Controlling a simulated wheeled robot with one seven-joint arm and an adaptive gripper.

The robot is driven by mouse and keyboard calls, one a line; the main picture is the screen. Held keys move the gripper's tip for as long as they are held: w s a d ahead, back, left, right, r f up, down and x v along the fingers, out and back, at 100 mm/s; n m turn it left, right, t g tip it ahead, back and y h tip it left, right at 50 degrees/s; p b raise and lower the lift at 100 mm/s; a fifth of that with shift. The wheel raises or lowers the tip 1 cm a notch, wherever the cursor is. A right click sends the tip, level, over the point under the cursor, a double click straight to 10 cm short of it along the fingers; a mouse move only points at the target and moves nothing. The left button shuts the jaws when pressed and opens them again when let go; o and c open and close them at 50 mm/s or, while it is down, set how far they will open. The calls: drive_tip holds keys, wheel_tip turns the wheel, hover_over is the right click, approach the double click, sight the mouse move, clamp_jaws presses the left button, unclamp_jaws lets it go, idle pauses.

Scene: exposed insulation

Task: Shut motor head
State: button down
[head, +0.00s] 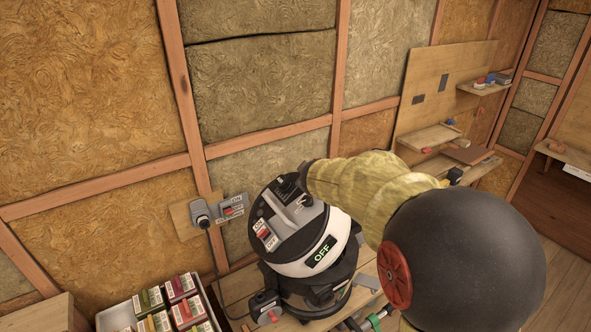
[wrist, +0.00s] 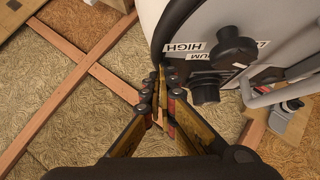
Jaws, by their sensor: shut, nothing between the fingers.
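The motor head (head: 301,262) is the white and black top of a canister vacuum on a wooden bench. It looks tilted, with its grey control face turned up and to the left and a green OFF display on its white band. The black canister body (head: 318,297) is below it; my arm hides part of its right side. My gripper (wrist: 162,72) is shut and empty. In the wrist view its tips are beside the rim of the motor head (wrist: 215,22), near the HIGH label and a black knob. I cannot tell whether they touch.
A grey plug (head: 200,212) with a cord is in a wall outlet left of the vacuum. A white crate (head: 112,318) of small boxes stands at the lower left. The insulated wall is close behind.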

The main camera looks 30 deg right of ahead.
drive_tip(key=shift+m+y, duration=0.6)
drive_tip(key=shift+y, duration=0.3)
drive_tip(key=d+f+p, duration=0.1)
drive_tip(key=d, duration=0.1)
drive_tip(key=d+f+p, duration=0.3)
drive_tip(key=d+p, duration=0.1)
drive_tip(key=d, duration=0.1)
drive_tip(key=shift+f, duration=0.3)
drive_tip(key=shift+d+f+y+p, duration=0.3)
drive_tip(key=shift+d+f+p, duration=0.35)
drive_tip(key=shift+d+f, duration=0.25)
drive_tip(key=shift+d+f+p, duration=0.3)
drive_tip(key=shift+d+f, duration=0.15)
drive_tip(key=shift+f, duration=0.05)
drive_tip(key=d+f, duration=0.6)
drive_tip(key=f, duration=0.4)
drive_tip(key=shift+d, duration=0.4)
